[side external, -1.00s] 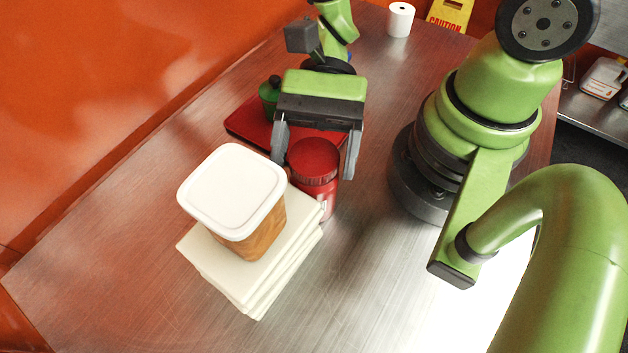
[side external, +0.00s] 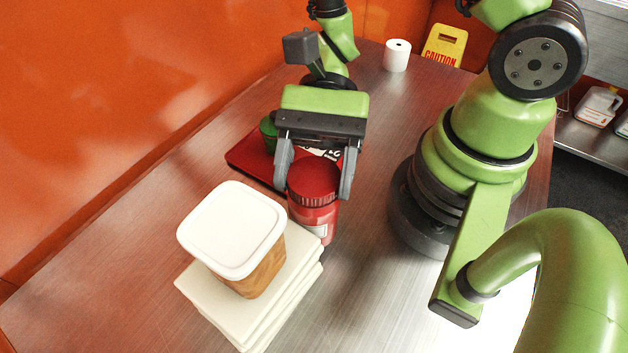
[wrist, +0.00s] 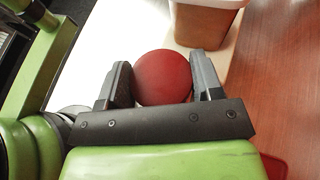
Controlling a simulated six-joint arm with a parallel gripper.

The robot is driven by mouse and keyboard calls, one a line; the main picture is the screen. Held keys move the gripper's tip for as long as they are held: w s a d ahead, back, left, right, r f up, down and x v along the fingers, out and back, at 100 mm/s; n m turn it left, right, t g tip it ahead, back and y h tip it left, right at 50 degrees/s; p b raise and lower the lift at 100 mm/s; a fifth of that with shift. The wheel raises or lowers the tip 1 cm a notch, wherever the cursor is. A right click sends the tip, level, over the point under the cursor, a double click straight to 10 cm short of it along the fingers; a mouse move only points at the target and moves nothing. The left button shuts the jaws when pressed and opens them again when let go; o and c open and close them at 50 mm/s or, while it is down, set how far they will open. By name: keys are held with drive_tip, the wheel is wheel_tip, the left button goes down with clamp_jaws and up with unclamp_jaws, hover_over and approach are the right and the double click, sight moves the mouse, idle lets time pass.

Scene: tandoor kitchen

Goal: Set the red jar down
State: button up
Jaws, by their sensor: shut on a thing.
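The red jar (side external: 312,215) has a dark red ridged lid and a pale label low on its side. It stands roughly upright between the fingers of my gripper (side external: 314,190), which is shut on it around the lid. In the wrist view the round red lid (wrist: 163,78) sits between the two grey fingers. The jar is just beyond the right corner of a stack of cream slabs (side external: 210,302). Its base is close to the metal table (side external: 385,295), but I cannot tell whether it touches.
A brown tub with a white lid (side external: 230,228) stands on the slab stack. Behind my gripper lies a red board (side external: 247,160) with a partly hidden green jar (side external: 268,131). A white roll (side external: 397,56) and a yellow caution sign (side external: 444,45) are farther back.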

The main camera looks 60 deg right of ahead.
wheel_tip(320, 180, up, 14)
drive_tip(key=w+d+f+m+t+h, duration=0.25)
drive_tip(key=w+d+m+t, duration=1)
drive_tip(key=w+d, duration=0.7)
drive_tip(key=w+d+f+m+t+h, duration=0.1)
drive_tip(key=d+m+t+h, duration=0.15)
drive_tip(key=d, duration=0.55)
drive_tip(key=w+d+f+m+t+h, duration=0.1)
drive_tip(key=d+f+m+t+h, duration=0.1)
drive_tip(key=d+m+h, duration=0.35)
drive_tip(key=d+f+m+t+h, duration=0.1)
drive_tip(key=d+m+t+h, duration=0.1)
drive_tip(key=d, duration=0.8)
wheel_tip(320, 180, down, 10)
drive_tip(key=shift+d, duration=0.35)
drive_tip(key=shift+f, duration=0.1)
